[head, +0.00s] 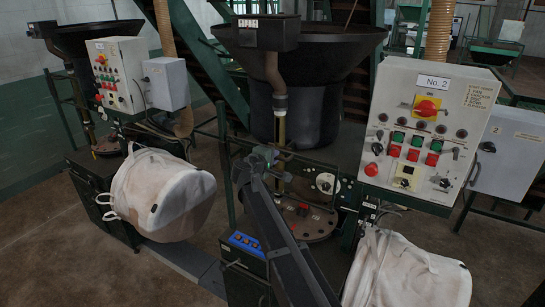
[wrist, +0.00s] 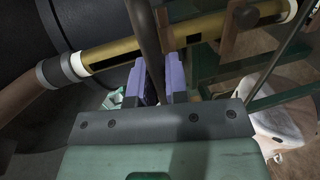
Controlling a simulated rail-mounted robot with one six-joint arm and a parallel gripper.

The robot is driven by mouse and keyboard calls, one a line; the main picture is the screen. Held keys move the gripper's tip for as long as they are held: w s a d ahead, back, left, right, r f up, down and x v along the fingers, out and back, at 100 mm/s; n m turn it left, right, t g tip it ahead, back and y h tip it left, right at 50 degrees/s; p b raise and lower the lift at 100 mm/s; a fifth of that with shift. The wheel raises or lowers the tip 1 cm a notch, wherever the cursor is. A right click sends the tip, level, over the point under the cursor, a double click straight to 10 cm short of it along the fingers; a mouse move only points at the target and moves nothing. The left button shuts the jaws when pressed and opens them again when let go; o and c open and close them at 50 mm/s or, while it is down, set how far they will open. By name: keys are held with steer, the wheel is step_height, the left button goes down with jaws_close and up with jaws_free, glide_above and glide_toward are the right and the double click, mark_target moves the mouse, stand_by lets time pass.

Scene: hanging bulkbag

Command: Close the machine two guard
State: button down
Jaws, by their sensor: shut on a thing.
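The machine panel marked No. 2 (head: 428,130) stands at the right in the head view. My gripper (head: 260,157) is at the middle, in front of the yellow-brown pipe below the big black hopper (head: 318,45). In the wrist view its two purple fingers (wrist: 158,82) are around a thin dark bar (wrist: 147,35) and shut on it. The bar looks like part of the machine two guard, but the rest of the guard is hard to make out. My gripper hides the held part in the head view.
A white bulk bag (head: 163,192) hangs at the left and another (head: 405,270) at the lower right. A round dark plate (head: 312,226) and a blue-topped box (head: 245,243) lie below my gripper. The pipe (wrist: 175,38) runs close by.

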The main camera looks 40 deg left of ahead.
step_height(320, 180, down, 30)
steer(key=b, duration=2.7)
steer(key=shift+d+r, duration=0.15)
steer(key=shift+s, duration=0.1)
steer(key=c, duration=1.3)
jaws_free()
steer(key=shift+o, duration=0.8)
steer(key=p+v, duration=0.2)
steer(key=v, duration=0.8)
steer(key=shift+s, duration=0.35)
